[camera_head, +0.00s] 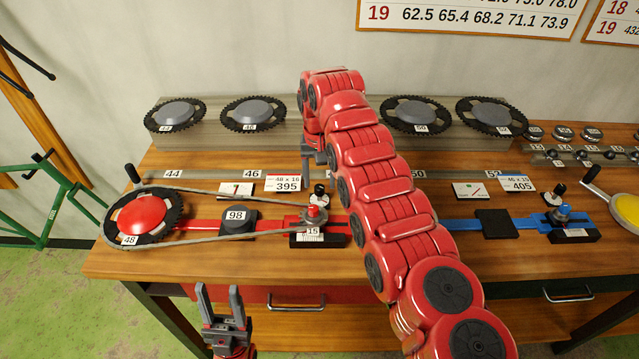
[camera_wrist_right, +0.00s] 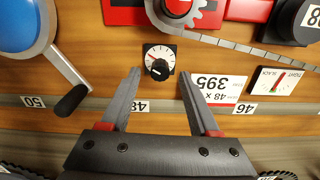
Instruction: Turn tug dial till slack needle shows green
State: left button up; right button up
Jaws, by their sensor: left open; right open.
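The tug dial (camera_wrist_right: 158,60), a white scaled face with a black knob on a dark square base, sits by the red station's small sprocket. It also shows in the head view (camera_head: 319,191). My right gripper (camera_wrist_right: 160,78) is open and empty above the board, with the dial just beyond and between its fingertips; I cannot tell whether they touch it. The red station's slack gauge (camera_wrist_right: 280,82) is a white card marked slack and tight; its needle stands near mid-scale, but the colour it points to is too small to tell. My left gripper (camera_head: 222,303) is open and empty before the bench's front edge.
A chain (camera_head: 240,236) loops from the red-capped chainring (camera_head: 144,215) to the small sprocket (camera_head: 314,226). A blue station stands on the right with its own gauge (camera_head: 470,190) and dial (camera_head: 556,194). A blue disc with a crank (camera_wrist_right: 70,98) lies beside my right gripper.

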aim_at(319, 187)
notch_tip(319, 187, up, 4)
jog(key=shift+r+p, duration=0.15)
jog(key=shift+p, duration=0.25)
notch_tip(319, 187, up, 11)
jog(key=p, duration=1.1)
jog(key=shift+r, duration=0.2)
jog(key=shift+f, duration=0.1)
